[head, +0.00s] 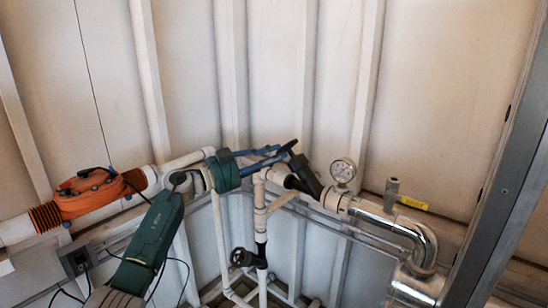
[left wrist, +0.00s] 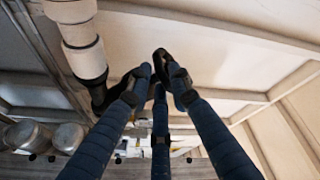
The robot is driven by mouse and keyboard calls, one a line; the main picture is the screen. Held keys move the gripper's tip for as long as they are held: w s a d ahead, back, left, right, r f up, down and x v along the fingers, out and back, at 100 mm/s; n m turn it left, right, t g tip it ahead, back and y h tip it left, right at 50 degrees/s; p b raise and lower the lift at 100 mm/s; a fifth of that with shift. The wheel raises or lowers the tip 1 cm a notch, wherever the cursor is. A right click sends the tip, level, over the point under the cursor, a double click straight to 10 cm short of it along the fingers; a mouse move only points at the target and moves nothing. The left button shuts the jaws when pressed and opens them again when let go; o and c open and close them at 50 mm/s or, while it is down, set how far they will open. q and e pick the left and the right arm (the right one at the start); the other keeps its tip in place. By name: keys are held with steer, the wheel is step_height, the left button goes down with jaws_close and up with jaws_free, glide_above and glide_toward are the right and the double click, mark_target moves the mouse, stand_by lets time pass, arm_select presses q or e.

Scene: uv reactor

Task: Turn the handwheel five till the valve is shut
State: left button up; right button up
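A dark handwheel (head: 305,175) shows almost edge-on at the pipe junction in the middle of the head view; I take it to be handwheel five, but no number can be read. My left gripper (head: 286,150) reaches in from the left with long blue fingers, its dark fingertips at the wheel's upper end. In the left wrist view the fingertips (left wrist: 156,68) come close together, with a dark part (left wrist: 103,95) just left of them. Whether they touch or grip the rim cannot be told. My right gripper is out of view.
A smaller black handwheel (head: 241,257) sits lower on a vertical pipe. A pressure gauge (head: 343,170), a yellow-handled valve (head: 412,202) and a shiny bent pipe (head: 423,245) stand to the right. An orange fitting (head: 90,194) is on the left pipe. A metal post (head: 500,170) crosses the right side.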

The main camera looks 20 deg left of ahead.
arm_select(q)
steer(key=shift+o, duration=0.9)
steer(key=shift+w, duration=0.1)
steer(key=v, duration=1.2)
